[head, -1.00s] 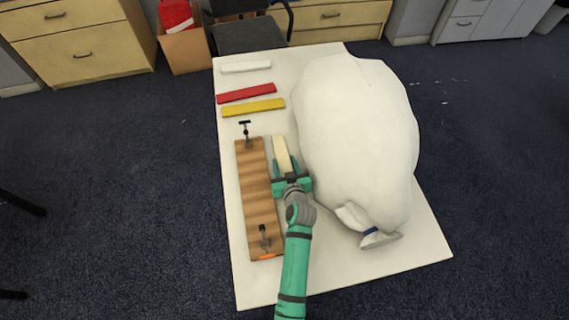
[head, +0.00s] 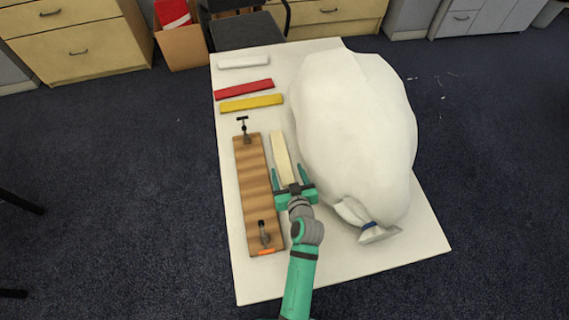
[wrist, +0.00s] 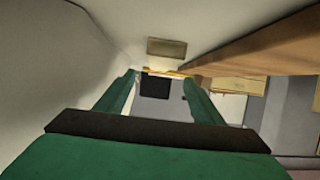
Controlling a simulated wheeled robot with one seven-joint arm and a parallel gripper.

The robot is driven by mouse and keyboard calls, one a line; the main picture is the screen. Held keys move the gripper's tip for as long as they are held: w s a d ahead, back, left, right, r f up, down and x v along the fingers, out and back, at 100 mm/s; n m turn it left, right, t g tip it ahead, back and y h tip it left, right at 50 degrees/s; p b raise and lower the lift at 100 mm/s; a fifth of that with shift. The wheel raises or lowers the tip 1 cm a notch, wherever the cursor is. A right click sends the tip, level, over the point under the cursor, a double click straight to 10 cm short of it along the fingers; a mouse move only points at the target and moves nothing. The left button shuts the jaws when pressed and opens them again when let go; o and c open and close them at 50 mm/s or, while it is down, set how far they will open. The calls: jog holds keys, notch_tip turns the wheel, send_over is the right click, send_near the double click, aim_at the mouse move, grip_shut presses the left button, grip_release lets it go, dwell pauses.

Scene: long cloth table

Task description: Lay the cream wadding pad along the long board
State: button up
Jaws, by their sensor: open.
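The cream wadding pad (head: 280,152) lies on the table in the strip between the long board and the big white sack. Its length runs roughly parallel to the board. The long wooden board (head: 258,190) lies to its left with a clamp at each end. My gripper (head: 288,169) is open and empty, with its fingers on either side of the pad's near end in the head view. In the wrist view the pad's end face (wrist: 167,48) shows beyond and apart from the open fingers (wrist: 160,78), and the board (wrist: 255,48) shows at the right.
The bulky white sack (head: 355,130) stands close on the right. A yellow bar (head: 252,104), a red bar (head: 243,90) and a white bar (head: 243,62) lie at the far left. The far clamp (head: 244,130) and near clamp (head: 264,235) stick up. The table's near right is clear.

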jog(key=shift+v, duration=2.15)
jog(key=shift+a, duration=0.1)
